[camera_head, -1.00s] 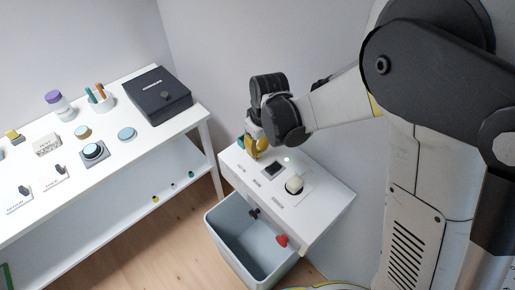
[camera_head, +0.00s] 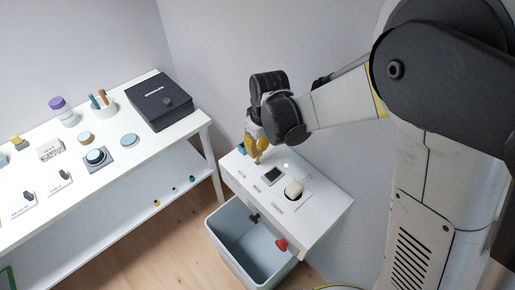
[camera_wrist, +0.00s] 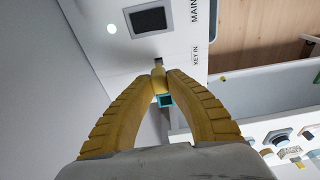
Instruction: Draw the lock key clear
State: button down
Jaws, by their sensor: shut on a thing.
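My gripper (camera_head: 257,158) is over the far left part of the top of a white console (camera_head: 313,218). In the wrist view its two ribbed yellow fingers (camera_wrist: 160,76) close on a small yellowish piece, the lock key (camera_wrist: 158,70). The key's far end meets a small dark slot (camera_wrist: 158,60) beside the printed words "KEY IN". I cannot tell how deep the key sits in the slot. A teal square-edged part (camera_wrist: 166,100) with a dark middle shows just behind the fingertips; it also shows left of the gripper in the head view (camera_head: 241,147).
The console top carries a dark screen (camera_head: 273,175) and a pale rocker (camera_head: 294,189). A white table (camera_head: 121,169) with a black box (camera_head: 160,101) stands left.

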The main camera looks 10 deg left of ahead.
aim_at(258, 148)
jog(key=shift+r, duration=0.35)
notch_tip(258, 148, up, 7)
jog(key=p, duration=0.5)
dwell(0.3)
